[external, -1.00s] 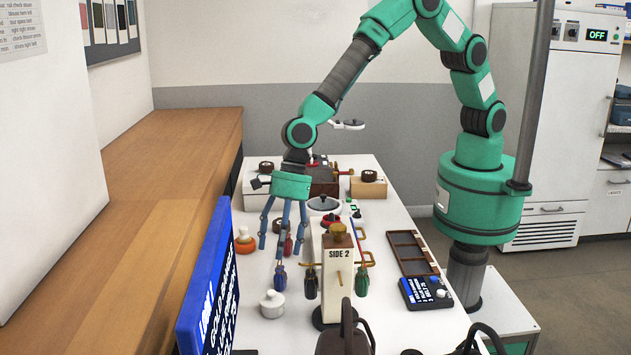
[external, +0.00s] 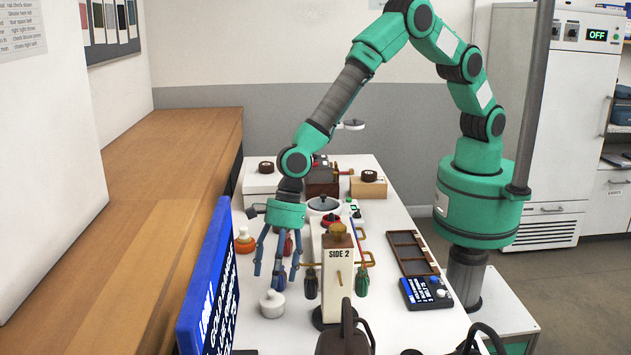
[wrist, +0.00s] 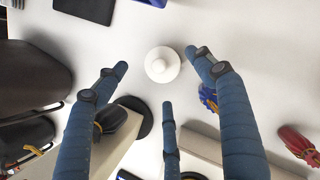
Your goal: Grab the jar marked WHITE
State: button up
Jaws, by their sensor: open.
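A small white jar (external: 271,303) with a round knob on its lid stands upright at the near left part of the table. In the wrist view the white jar (wrist: 162,64) lies between my spread fingertips as seen from above; no marking can be read on it. My gripper (external: 276,275) is open and empty, its blue fingers pointing down. The fingertips are above and slightly behind the jar, apart from it. An orange jar (external: 244,244) stands farther back on the left.
A blue sign panel (external: 206,285) stands along the left edge. A dark kettle-like object (external: 345,335) is in front. A brown tray (external: 412,250) lies on the right.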

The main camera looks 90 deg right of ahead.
aim_at(273, 290)
jog(key=shift+w+a+f, duration=0.15)
jog(key=shift+a+f, duration=0.1)
jog(key=shift+f, duration=0.4)
jog(key=shift+f, duration=0.1)
jog(key=shift+b+x, duration=1.1)
jog(key=shift+x, duration=1.4)
jog(key=shift+d, duration=0.1)
grip_shut()
